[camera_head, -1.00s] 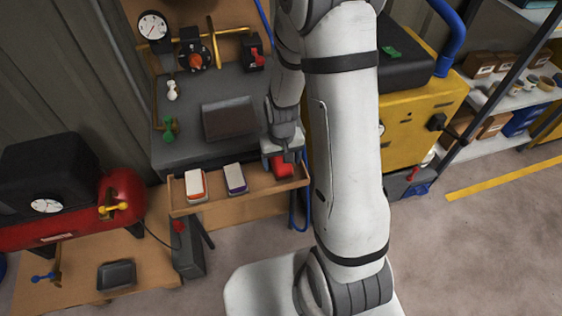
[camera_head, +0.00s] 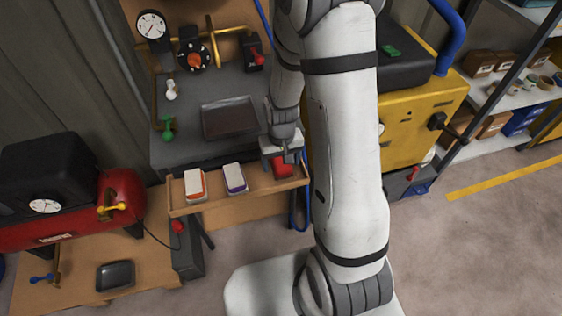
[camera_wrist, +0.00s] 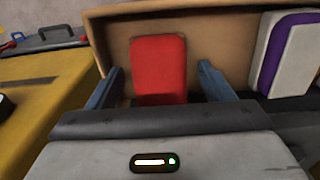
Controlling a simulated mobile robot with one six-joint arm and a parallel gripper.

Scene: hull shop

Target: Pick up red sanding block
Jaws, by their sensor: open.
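The red sanding block (camera_head: 283,167) lies at the right end of a shallow wooden tray (camera_head: 241,195) on the front of the grey bench. In the wrist view the red block (camera_wrist: 158,66) lies between the two fingers of my gripper (camera_wrist: 160,88), with a gap on each side. My gripper (camera_head: 283,158) is open and holds nothing. In the head view it partly covers the block from above. The block's near end is hidden behind my gripper body in the wrist view.
A white block with a purple edge (camera_head: 235,178) and a white block with an orange edge (camera_head: 195,184) lie left in the same tray. A dark tray (camera_head: 229,118) sits on the bench behind. A yellow machine (camera_head: 420,120) stands to the right. The tray's walls are close around the red block.

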